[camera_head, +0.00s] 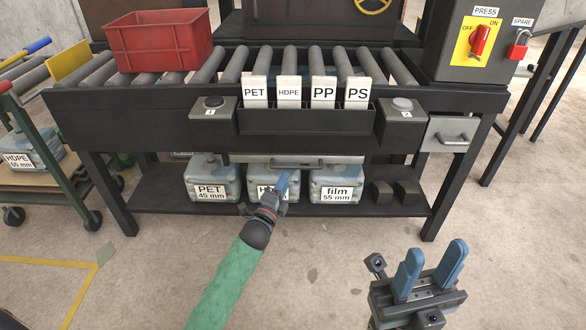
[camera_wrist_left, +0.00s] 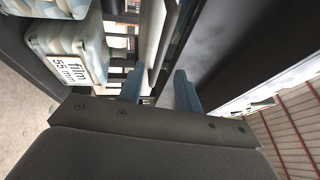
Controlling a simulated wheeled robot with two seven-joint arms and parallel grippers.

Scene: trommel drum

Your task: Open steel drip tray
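The steel drip tray (camera_head: 240,158) appears as a wide, shallow grey front under the conveyor frame, with a dark bar handle (camera_head: 297,163) at its middle. My left gripper (camera_head: 283,181) reaches in just below and in front of that handle, overlapping the HDPE bale. In the left wrist view the two blue fingers of this gripper (camera_wrist_left: 160,76) stand apart, with a grey bar (camera_wrist_left: 152,30) running ahead near the gap between them. I cannot tell whether they touch it. My right gripper (camera_head: 435,251) is open and empty over the floor at the lower right.
Bales labelled PET (camera_head: 212,180), HDPE (camera_head: 260,177) and film (camera_head: 336,184) sit on the low shelf (camera_head: 160,195); film also shows in the left wrist view (camera_wrist_left: 68,50). A small grey drawer (camera_head: 470,133) is at the right.

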